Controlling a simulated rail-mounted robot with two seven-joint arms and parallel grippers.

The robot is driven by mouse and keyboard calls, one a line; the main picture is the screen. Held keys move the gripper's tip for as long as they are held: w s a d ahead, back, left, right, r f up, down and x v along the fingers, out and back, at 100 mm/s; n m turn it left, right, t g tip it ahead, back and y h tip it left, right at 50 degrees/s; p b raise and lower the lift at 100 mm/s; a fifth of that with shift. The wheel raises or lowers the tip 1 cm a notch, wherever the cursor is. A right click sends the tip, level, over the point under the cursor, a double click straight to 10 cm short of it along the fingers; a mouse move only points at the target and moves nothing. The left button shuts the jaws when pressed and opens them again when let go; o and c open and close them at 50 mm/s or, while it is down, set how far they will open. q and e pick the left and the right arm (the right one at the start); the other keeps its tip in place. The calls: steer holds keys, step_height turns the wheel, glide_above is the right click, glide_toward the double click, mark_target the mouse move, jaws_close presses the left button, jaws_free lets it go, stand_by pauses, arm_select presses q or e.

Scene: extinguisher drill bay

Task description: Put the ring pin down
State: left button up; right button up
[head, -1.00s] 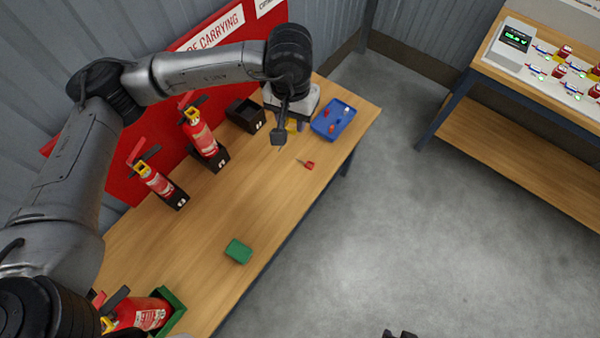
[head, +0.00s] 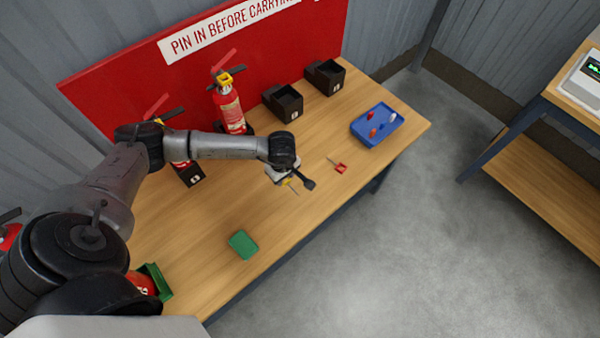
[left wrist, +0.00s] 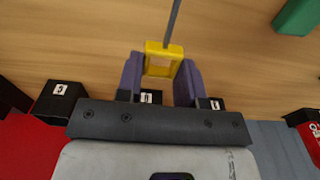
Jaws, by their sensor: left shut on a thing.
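A ring pin with a yellow square ring and a thin grey shaft is in my left gripper. In the left wrist view, the yellow ring (left wrist: 164,62) sits between the two purple fingers of my left gripper (left wrist: 160,78), and its shaft points away toward the wooden table. My right gripper is not in view.
A blue tray (head: 358,138) with small red and white pieces is at the table's far right. Black holders (head: 283,103) and extinguishers (head: 229,105) line the red board. Bare wood surrounds the green tray.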

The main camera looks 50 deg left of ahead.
arm_select(q)
steer(key=shift+s+a+f, duration=0.2)
steer(key=shift+a+f, duration=0.15)
steer(key=shift+f, duration=0.05)
glide_above(257, 178)
steer(key=f, duration=0.6)
steer(key=shift+d+f, duration=0.3)
steer(key=shift+f, duration=0.05)
steer(key=shift+a+f, duration=0.1)
steer(key=shift+f, duration=1.95)
steer(key=shift+f, duration=0.1)
steer(key=shift+f+b, duration=0.15)
steer(key=shift+b, duration=0.2)
steer(key=o, duration=1)
